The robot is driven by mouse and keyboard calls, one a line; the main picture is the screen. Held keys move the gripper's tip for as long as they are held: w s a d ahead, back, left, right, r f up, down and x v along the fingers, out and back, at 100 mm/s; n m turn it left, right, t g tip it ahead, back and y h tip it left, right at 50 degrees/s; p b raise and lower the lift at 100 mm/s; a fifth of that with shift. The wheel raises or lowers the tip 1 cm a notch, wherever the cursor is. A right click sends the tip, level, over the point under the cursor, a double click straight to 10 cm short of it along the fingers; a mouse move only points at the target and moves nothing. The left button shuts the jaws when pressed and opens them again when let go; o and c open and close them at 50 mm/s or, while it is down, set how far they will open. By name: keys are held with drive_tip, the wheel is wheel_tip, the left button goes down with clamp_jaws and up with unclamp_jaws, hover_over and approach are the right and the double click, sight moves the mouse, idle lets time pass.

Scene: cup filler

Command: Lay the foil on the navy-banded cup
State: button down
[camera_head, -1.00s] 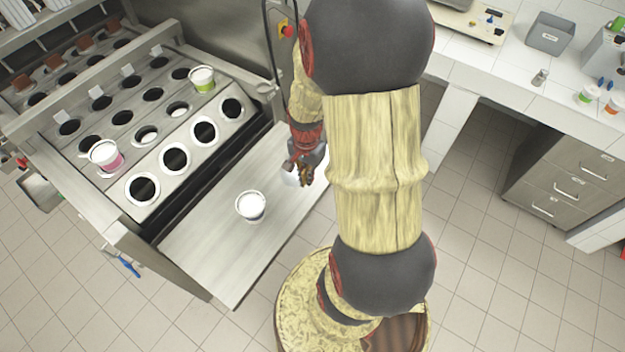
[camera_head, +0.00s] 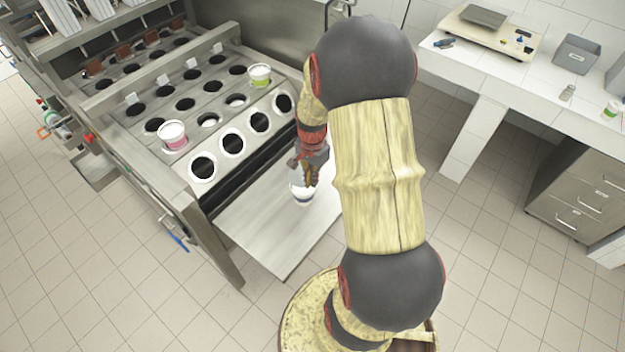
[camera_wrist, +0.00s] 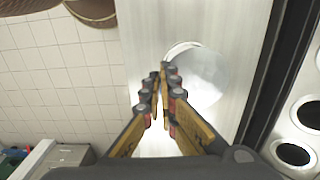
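The navy-banded cup (camera_head: 303,201) stands upright on the metal shelf, directly below my gripper (camera_head: 306,172). Its dark band shows just under the rim area. The foil is a pale, thin disc (camera_wrist: 205,78) in the wrist view, beside my fingertips (camera_wrist: 160,70) and covering most of the cup beneath. My fingers are closed together at the disc's left edge and appear to pinch it. In the head view the gripper partly hides foil and cup top, so I cannot tell whether the foil touches the rim.
The metal shelf (camera_head: 265,235) is otherwise clear. Behind it is the filler's plate with several round holes; a pink-banded cup (camera_head: 173,136) and a green-banded cup (camera_head: 260,76) sit in it. A counter (camera_head: 480,75) with a scale stands at the right.

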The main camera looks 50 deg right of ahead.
drive_tip(key=shift+f+b, duration=1.55)
drive_tip(key=shift+f, duration=1.15)
drive_tip(key=c, duration=2.6)
unclamp_jaws()
drive_tip(key=o, duration=0.6)
drive_tip(key=shift+o, duration=0.2)
wheel_tip(320, 180, up, 12)
drive_tip(key=shift+f, duration=0.1)
